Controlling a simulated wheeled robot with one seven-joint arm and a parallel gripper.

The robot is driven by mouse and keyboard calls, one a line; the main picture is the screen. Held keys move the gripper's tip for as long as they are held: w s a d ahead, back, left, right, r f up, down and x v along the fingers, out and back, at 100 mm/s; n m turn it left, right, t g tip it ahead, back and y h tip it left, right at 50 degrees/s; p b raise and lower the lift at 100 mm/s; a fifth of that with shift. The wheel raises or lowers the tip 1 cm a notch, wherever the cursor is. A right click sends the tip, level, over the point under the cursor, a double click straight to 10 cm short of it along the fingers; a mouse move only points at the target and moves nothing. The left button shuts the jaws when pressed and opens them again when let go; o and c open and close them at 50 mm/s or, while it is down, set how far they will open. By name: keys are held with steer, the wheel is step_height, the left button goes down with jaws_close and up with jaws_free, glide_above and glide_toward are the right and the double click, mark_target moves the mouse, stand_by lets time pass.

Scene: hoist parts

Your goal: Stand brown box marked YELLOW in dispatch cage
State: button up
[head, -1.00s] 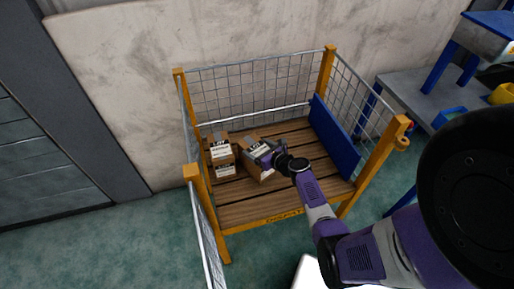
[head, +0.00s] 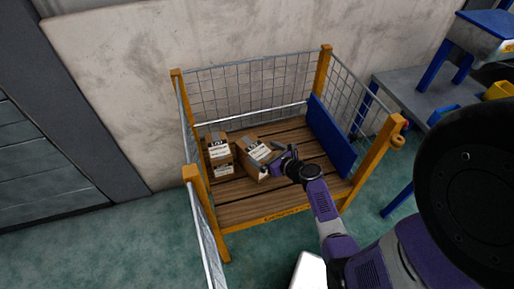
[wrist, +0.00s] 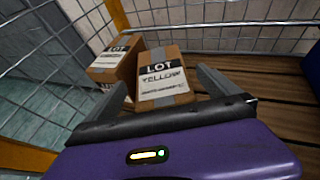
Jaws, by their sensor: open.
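The brown box marked YELLOW (head: 252,158) is on the slatted wooden floor of the dispatch cage (head: 264,208). In the wrist view its label reads LOT YELLOW (wrist: 162,76). It is turned at an angle, and I cannot tell whether its base sits fully flat. My gripper (head: 276,155) is at the right side of the box in the head view. In the wrist view my gripper (wrist: 163,92) is open, with one finger on each side of the box's near part. Contact with the box is unclear.
A second brown LOT box (head: 219,155) stands just left, also in the wrist view (wrist: 116,58). Mesh walls and yellow posts (head: 324,72) surround the cage, and a blue panel (head: 331,136) leans inside at the right. The floor between box and panel is mostly clear.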

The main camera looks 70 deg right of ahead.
steer(key=s+a+r+n+g+y, duration=0.1)
steer(key=s+a+r+n, duration=0.1)
steer(key=s+a+n, duration=0.55)
steer(key=s+a+r+n+g+y, duration=0.1)
steer(key=s+a+n, duration=0.2)
steer(key=a+n, duration=0.9)
steer(key=s+a+r+n+t+y, duration=0.2)
steer(key=s+a+r+n, duration=0.1)
steer(key=a+r+n, duration=0.6)
steer(key=s+a+r+n+t+y, duration=0.2)
steer(key=s+a+r+n, duration=0.2)
steer(key=a+r+n, duration=0.6)
step_height(320, 180, up, 5)
steer(key=n, duration=0.3)
steer(key=shift+r+t, duration=0.15)
steer(key=shift+t, duration=0.25)
steer(key=shift+s, duration=0.1)
